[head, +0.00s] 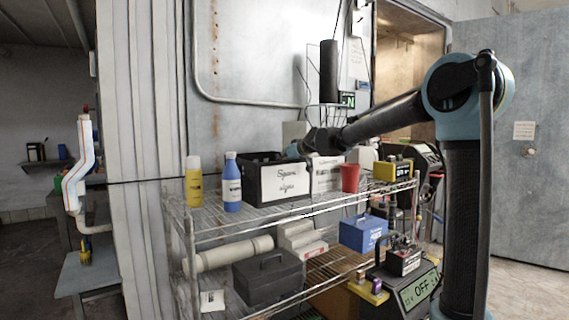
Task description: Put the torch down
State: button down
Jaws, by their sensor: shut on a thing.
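My arm reaches in from the right in the head view, and my gripper (309,143) is at its far end, small and dark, above the upper wire shelf (330,205). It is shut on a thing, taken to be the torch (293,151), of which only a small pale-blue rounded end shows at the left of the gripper. The rest of it is hidden or too small to tell. The gripper is over or behind the black crate (255,180) with a handwritten white label; I cannot tell which.
A yellow bottle (194,182), a blue bottle (232,182), a red cup (350,178) and a yellow-black device (393,168) stand on the upper shelf. A blue box (362,232) and a black case (268,278) sit lower. Bare wire shows along the shelf's front.

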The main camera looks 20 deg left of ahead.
jog(key=shift+s+d+f, duration=0.1)
jog(key=shift+s+f, duration=0.05)
jog(key=shift+f, duration=0.2)
jog(key=shift+s+d, duration=0.1)
jog(key=shift+s, duration=0.15)
jog(key=c, duration=1.2)
grip_release()
jog(key=shift+a+f, duration=0.1)
jog(key=shift+a, duration=0.1)
jog(key=shift+o, duration=0.2)
jog(key=v, duration=0.8)
jog(key=r+v, duration=0.1)
jog(key=v, duration=0.3)
jog(key=shift+w, duration=0.35)
jog(key=shift+r, duration=0.1)
